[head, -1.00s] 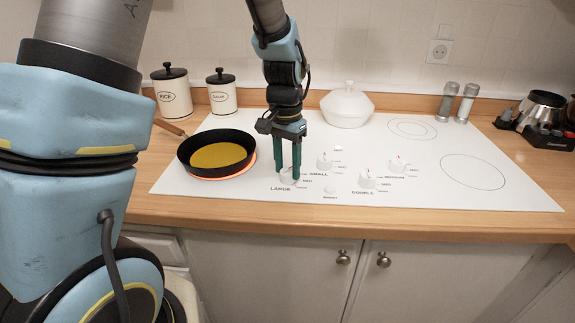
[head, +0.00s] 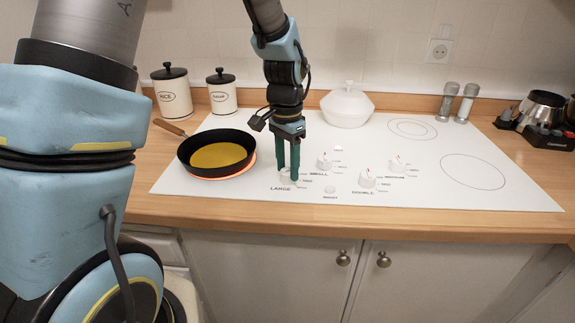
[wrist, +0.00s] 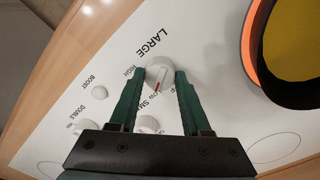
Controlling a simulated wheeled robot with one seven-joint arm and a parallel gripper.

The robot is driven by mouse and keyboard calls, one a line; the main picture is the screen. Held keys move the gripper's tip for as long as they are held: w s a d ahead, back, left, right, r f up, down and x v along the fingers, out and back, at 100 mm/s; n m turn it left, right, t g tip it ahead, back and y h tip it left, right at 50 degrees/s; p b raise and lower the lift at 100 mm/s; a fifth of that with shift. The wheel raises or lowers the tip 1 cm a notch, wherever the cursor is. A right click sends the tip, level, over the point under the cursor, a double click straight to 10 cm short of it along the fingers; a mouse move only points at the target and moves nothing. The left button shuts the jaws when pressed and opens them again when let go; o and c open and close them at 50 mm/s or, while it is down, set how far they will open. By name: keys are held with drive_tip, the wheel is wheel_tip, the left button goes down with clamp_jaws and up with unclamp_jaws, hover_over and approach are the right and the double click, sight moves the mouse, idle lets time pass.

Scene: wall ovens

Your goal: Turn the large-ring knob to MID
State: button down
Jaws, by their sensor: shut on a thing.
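The large-ring knob (wrist: 158,68) is a white round knob beside the word LARGE in the wrist view. My gripper (wrist: 157,76) is shut on it, with one green finger on each side. The knob's red mark faces the gripper side, by a label partly hidden by the fingers; HIGH is readable to the left. In the head view, my gripper (head: 288,177) points down at the front left of the white cooktop (head: 240,197). The knob (head: 286,179) is mostly hidden between the fingertips there.
A black pan (head: 196,168) with yellow contents sits on the glowing large ring (head: 246,172), left of my gripper. Small (head: 325,162), double (head: 367,180) and medium (head: 397,164) knobs stand to the right. A white lidded pot (head: 347,107) stands behind.

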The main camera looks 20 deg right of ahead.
sight(287, 168)
drive_tip(key=m+p, duration=0.1)
drive_tip(key=m, duration=0.5)
drive_tip(key=shift+p, duration=0.3)
idle(0.4)
drive_tip(key=shift+c, duration=1.8)
unclamp_jaws()
drive_tip(key=shift+r, duration=0.1)
wheel_tip(287, 168, up, 11)
drive_tip(key=b, duration=0.2)
drive_tip(key=shift+w, duration=0.2)
drive_tip(key=shift+f, duration=0.2)
